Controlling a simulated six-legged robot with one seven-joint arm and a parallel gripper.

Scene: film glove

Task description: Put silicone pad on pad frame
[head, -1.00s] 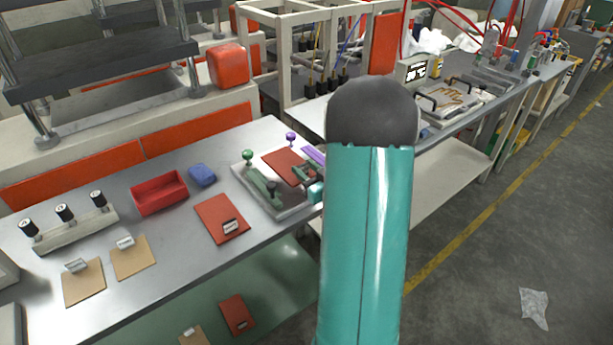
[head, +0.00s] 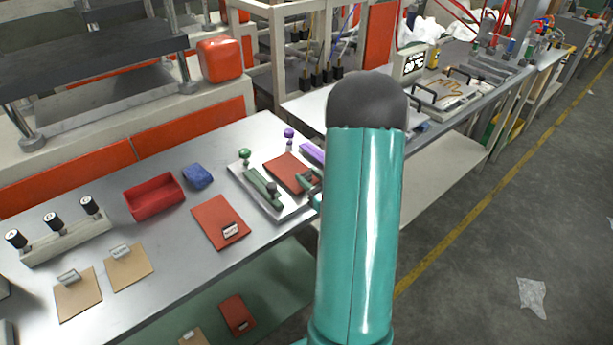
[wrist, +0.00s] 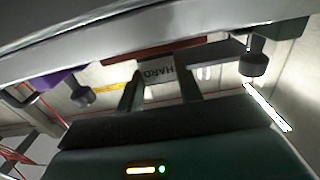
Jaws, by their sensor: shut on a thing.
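The pad frame (head: 289,213) is a pale plate on the bench, with a green bar and a purple bar along its sides and knobs on top. A red silicone pad (head: 289,171) is over the frame, between the bars. I cannot tell whether it rests flat on it. My gripper (wrist: 160,82) is shut on the pad's tag, which reads HARD, at the pad's near right edge. In the head view my arm hides most of the gripper. The wrist view shows the pad's red edge (wrist: 150,50) close to the frame's edge.
A second red pad (head: 215,216) with a tag, two tan pads (head: 128,272), a red tray (head: 154,199), a blue block (head: 197,175) and a black-knobbed rack (head: 60,236) lie left on the bench. A lower shelf holds more pads. Floor at right is mostly open.

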